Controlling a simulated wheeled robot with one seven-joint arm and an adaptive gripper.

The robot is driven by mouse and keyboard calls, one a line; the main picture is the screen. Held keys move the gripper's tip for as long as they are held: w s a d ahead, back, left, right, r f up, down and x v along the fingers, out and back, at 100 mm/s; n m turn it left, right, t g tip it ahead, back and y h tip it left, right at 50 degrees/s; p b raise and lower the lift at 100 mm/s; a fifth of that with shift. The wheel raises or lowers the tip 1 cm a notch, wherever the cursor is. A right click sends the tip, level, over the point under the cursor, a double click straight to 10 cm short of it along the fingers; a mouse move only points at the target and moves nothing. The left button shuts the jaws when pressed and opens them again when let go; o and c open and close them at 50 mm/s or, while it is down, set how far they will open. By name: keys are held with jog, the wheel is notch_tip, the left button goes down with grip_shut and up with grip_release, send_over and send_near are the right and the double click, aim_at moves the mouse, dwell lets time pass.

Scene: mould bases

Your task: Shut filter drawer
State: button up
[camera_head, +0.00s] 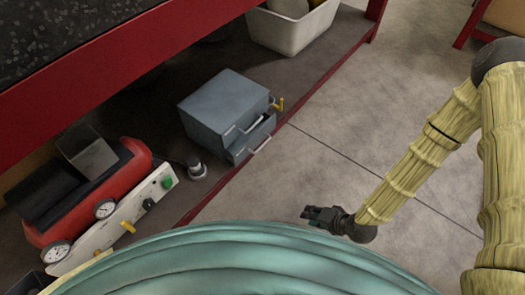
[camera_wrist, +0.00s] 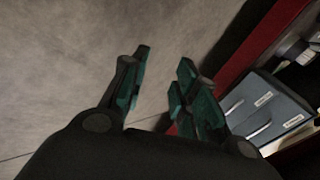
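A grey metal cabinet (camera_head: 222,100) with two drawers sits on the low shelf in the head view. The lower drawer (camera_head: 251,141) sticks out a little past the upper one. Each drawer front has a bar handle and a pale label, too small to read, so I cannot tell which is the filter drawer. My gripper (camera_head: 322,216) is over the floor, to the right of and below the cabinet in the picture, apart from it. In the wrist view my gripper (camera_wrist: 164,62) is open and empty, with the blue-grey drawer fronts (camera_wrist: 266,108) at the right.
A red shelf edge (camera_head: 335,78) runs along the cabinet's front, with a red beam (camera_head: 130,62) above. Left of the cabinet are a red compressor (camera_head: 82,212) with gauges and a small round metal part (camera_head: 197,171). A white bin (camera_head: 292,32) stands behind. The floor (camera_head: 340,120) is clear.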

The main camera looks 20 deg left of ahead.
jog(key=w+a+r+m+t+y+b, duration=0.1)
jog(key=w+a+r+y+b, duration=0.2)
jog(key=w+a, duration=0.45)
jog(key=w+a+r+t+y+b, duration=0.1)
jog(key=w+a+r+y, duration=0.35)
jog(key=w+a, duration=0.3)
jog(key=b+x, duration=0.4)
jog(key=x, duration=0.6)
jog(key=shift+w+f, duration=0.3)
jog(key=shift+d, duration=0.15)
grip_shut()
